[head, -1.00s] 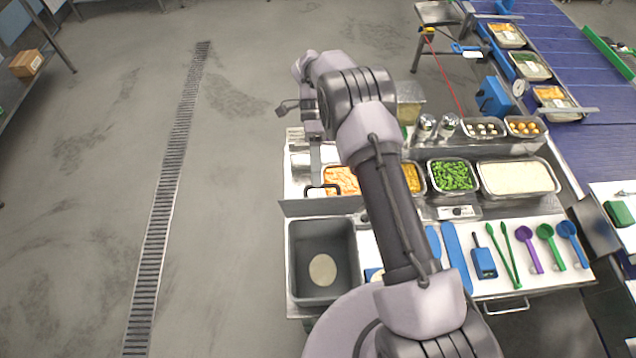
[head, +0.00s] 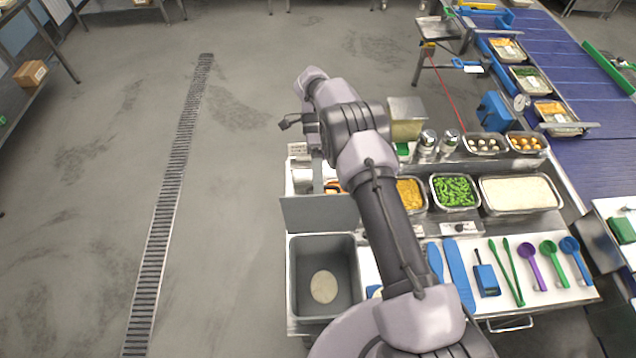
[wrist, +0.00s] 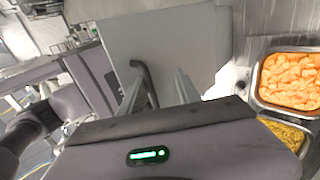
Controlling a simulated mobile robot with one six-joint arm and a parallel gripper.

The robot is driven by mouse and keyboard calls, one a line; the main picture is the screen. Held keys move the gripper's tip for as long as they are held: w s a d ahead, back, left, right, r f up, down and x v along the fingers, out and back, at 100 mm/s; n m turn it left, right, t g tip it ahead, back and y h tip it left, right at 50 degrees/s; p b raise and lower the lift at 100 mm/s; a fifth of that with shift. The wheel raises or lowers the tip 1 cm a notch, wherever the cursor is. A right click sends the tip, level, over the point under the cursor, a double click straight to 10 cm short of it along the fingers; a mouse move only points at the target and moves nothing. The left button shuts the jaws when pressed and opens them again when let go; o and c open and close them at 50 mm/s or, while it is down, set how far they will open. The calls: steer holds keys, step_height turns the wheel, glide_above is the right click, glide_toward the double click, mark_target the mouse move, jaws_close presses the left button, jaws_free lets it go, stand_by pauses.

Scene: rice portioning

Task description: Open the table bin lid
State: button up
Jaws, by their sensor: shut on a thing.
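The table bin (head: 293,275) is a grey square tub at the table's front left, its top open and a pale round patch on its floor. Its lid (head: 318,213) is a flat grey panel standing at the bin's back edge, leaning away from the opening. In the wrist view the lid (wrist: 165,48) fills the upper middle, with a dark bent handle (wrist: 143,70) on its face. My gripper (wrist: 157,88) is shut on that handle, its two fingers either side of it. In the head view the lid and my arm hide the handle and most of the gripper.
Food pans with orange pieces (wrist: 290,80), yellow corn (head: 408,194), green vegetables (head: 454,191) and rice (head: 518,193) stand close right of the lid. Shakers (head: 427,143) stand behind. Scoops and tongs lie at the front right. The floor left of the table is clear.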

steer(key=shift+s+a+r, duration=0.1)
steer(key=shift+s+r, duration=0.1)
steer(key=shift+w, duration=0.15)
steer(key=shift+r, duration=0.3)
step_height(320, 180, up, 3)
steer(key=shift+f+b, duration=0.1)
steer(key=shift+b, duration=0.3)
steer(key=s+d+r+b, duration=0.1)
steer(key=s+d+b, duration=0.2)
steer(key=s, duration=1.2)
steer(key=shift+s+r+b, duration=0.3)
steer(key=shift+s+b, duration=0.1)
steer(key=shift+b, duration=0.4)
